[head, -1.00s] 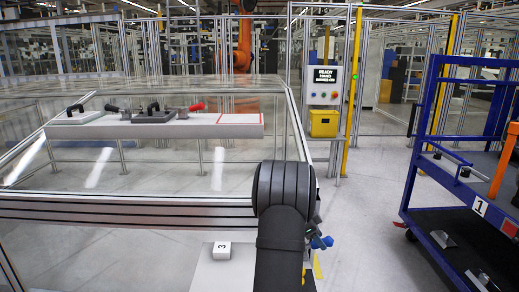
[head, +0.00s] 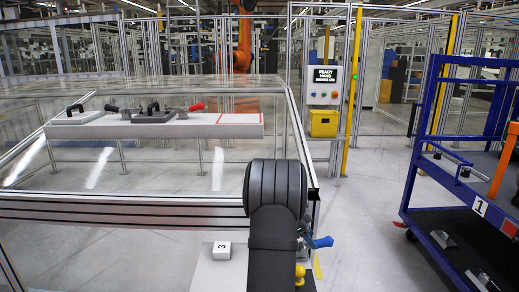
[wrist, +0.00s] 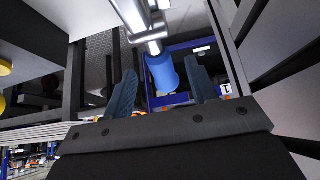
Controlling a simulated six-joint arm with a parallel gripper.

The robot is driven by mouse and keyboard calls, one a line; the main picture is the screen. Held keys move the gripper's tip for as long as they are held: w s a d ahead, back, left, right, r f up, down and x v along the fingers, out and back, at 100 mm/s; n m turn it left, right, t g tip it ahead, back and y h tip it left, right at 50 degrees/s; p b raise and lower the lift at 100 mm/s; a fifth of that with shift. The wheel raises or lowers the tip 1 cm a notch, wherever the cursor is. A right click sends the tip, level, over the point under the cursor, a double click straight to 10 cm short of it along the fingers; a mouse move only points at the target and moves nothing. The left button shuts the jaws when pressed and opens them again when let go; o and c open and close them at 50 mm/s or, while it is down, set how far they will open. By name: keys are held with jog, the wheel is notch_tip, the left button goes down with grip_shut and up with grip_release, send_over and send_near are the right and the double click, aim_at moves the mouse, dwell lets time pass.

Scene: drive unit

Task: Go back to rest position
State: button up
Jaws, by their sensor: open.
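My gripper (wrist: 160,68) shows in the wrist view with its two dark blue fingers spread apart. A blue cylindrical handle (wrist: 162,72) on a bright metal part appears between the fingers. I cannot tell how far beyond the fingertips it is, and neither finger appears closed on it. In the head view my dark arm rises at the bottom centre and hides most of the gripper. A blue handle (head: 321,242) sticks out just right of the arm, probably the same one.
A white block marked 3 (head: 222,250) sits left of my arm. A blue cart (head: 437,200) marked 1 stands at the right. Yellow knobs (head: 299,275) are close by my arm. Floor shows between table and cart.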

jog(key=a, duration=0.1)
jog(key=a+r, duration=0.1)
jog(key=a, duration=0.1)
jog(key=shift+a+r, duration=0.1)
jog(key=shift+r, duration=0.15)
jog(key=v, duration=0.7)
jog(key=shift+o, duration=0.2)
jog(key=o, duration=1)
jog(key=s+d+f+m+g+y, duration=0.1)
jog(key=s+d+f+g+y, duration=0.2)
jog(key=s+d, duration=0.6)
jog(key=s+d+f+g+y, duration=0.15)
jog(key=s+d+f, duration=0.25)
jog(key=d, duration=0.8)
jog(key=s+d+f+m+t+y, duration=0.2)
jog(key=s+d+t+y, duration=0.25)
jog(key=s, duration=0.55)
jog(key=s+d+f+m+t+y, duration=0.3)
jog(key=s+d+t+y, duration=0.15)
jog(key=s, duration=0.55)
jog(key=s+d+f+m+t+y, duration=0.2)
jog(key=s+d+t+y, duration=0.25)
jog(key=s, duration=0.55)
jog(key=w+a+f+h, duration=0.1)
jog(key=w+a+f, duration=0.3)
jog(key=a, duration=0.3)
jog(key=shift+w, duration=0.85)
